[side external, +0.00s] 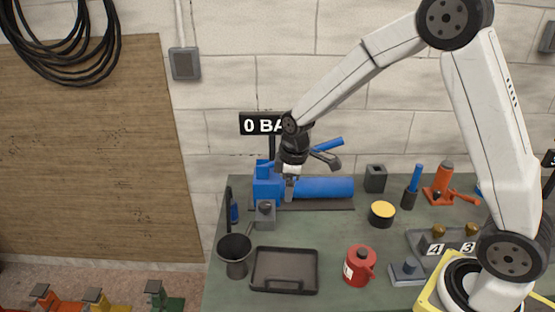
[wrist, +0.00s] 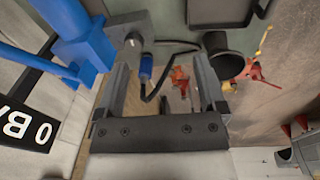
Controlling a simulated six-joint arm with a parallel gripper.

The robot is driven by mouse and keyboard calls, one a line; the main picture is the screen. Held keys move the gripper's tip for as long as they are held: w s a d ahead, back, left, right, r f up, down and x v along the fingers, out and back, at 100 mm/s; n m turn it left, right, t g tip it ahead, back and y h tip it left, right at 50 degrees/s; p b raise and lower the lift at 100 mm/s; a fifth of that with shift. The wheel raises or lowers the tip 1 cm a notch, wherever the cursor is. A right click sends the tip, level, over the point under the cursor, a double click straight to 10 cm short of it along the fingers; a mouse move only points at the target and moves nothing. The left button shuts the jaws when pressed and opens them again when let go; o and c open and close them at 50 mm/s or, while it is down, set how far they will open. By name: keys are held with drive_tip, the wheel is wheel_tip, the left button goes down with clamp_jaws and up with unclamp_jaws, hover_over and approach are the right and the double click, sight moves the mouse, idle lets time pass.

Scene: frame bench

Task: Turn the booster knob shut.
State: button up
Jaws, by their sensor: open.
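The blue booster (side external: 325,187) lies along the back of the bench, with a blue block at its left end; its blue body also shows at the upper left of the wrist view (wrist: 85,45). A small grey block with a rounded knob (side external: 265,207) stands in front of the blue block; what looks like the same knob shows near one fingertip in the wrist view (wrist: 133,40). My gripper (side external: 289,190) points down just right of that knob, in front of the booster. In the wrist view my gripper (wrist: 168,55) is open, with nothing clasped between its fingers. Contact with the knob cannot be told.
A sign reading "0 BA" (side external: 261,124) stands behind, partly hidden by my arm. A black cup (side external: 235,255), a dark tray (side external: 284,271) and a red can (side external: 359,266) stand in front. A yellow-topped tin (side external: 382,213) is to the right. A black hose (wrist: 165,80) crosses below the fingers.

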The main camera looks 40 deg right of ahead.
sight(265, 204)
drive_tip(key=w+f+n, duration=0.1)
drive_tip(key=w+n, duration=0.1)
drive_tip(key=w, duration=0.1)
drive_tip(key=w+f+n, duration=0.2)
drive_tip(key=w, duration=0.1)
drive_tip(key=w+d+f+n+g, duration=0.1)
drive_tip(key=w+f+n, duration=0.1)
drive_tip(key=w, duration=0.2)
drive_tip(key=shift+f+n, duration=0.1)
drive_tip(key=shift+n, duration=0.3)
drive_tip(key=shift+f, duration=3.9)
clamp_jaws()
